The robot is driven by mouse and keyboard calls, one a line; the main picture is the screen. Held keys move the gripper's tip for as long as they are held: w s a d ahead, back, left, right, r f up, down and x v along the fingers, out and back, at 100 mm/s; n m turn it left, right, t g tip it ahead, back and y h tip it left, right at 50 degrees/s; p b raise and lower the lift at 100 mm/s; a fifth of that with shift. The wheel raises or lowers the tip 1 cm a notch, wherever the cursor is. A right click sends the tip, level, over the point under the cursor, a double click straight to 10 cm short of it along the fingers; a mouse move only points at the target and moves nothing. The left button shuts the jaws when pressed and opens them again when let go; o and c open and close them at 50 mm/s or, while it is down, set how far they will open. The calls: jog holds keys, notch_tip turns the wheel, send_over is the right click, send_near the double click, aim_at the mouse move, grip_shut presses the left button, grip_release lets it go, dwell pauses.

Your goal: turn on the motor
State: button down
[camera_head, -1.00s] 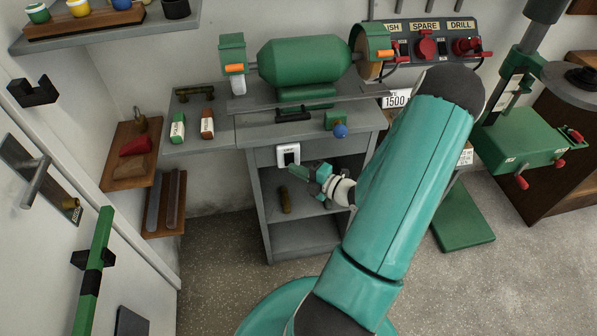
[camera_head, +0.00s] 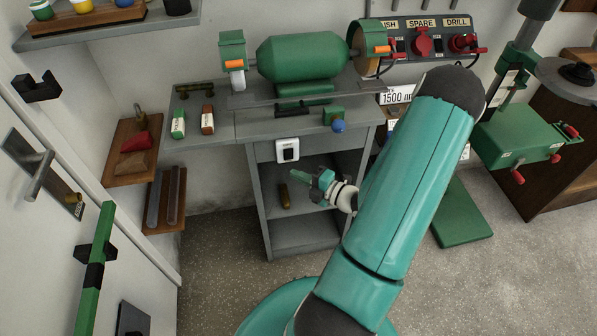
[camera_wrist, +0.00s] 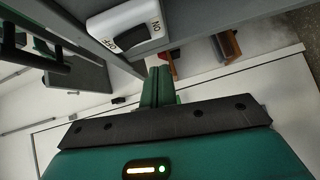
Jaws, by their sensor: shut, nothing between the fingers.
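A green bench grinder motor (camera_head: 302,58) sits on top of a grey cabinet (camera_head: 258,200). A white switch box with a dark rocker (camera_head: 287,150) is fixed on the cabinet's front, below the top. In the wrist view the switch (camera_wrist: 131,34) shows close by, with "ON" and "OFF" lettering beside the rocker. My gripper (camera_head: 299,175) is shut and empty, below and slightly right of the switch, apart from it in the head view. Its green fingers (camera_wrist: 158,86) also show in the wrist view, below and right of the switch.
A panel with red plugs (camera_head: 424,42) hangs on the wall behind. A green drill press (camera_head: 520,135) stands at right. A brass-coloured cylinder (camera_head: 284,196) stands inside the cabinet. The floor left of the cabinet is clear.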

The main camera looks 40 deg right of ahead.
jog(key=f+v, duration=0.1)
jog(key=v, duration=0.8)
jog(key=shift+s+f, duration=0.35)
jog(key=shift+d, duration=0.1)
jog(key=w+a+r+n+g+y, duration=0.3)
jog(key=a+r+n+g, duration=0.5)
jog(key=n, duration=0.5)
jog(key=w+a+r+n+g+y, duration=0.25)
jog(key=a+r+n+g, duration=0.25)
jog(key=a+n, duration=0.7)
jog(key=s+a+r+n+t+h, duration=0.1)
jog(key=a+r+n+h, duration=0.3)
jog(key=r+n, duration=0.4)
jog(key=s+a+r+n+t+h, duration=0.1)
jog(key=s+a+r+n+h, duration=0.2)
jog(key=n, duration=1.6)
notch_tip(320, 180, up, 6)
jog(key=a+h, duration=0.2)
jog(key=shift+a+f+n, duration=0.2)
jog(key=shift+a+n, duration=0.1)
jog(key=shift+a, duration=0.05)
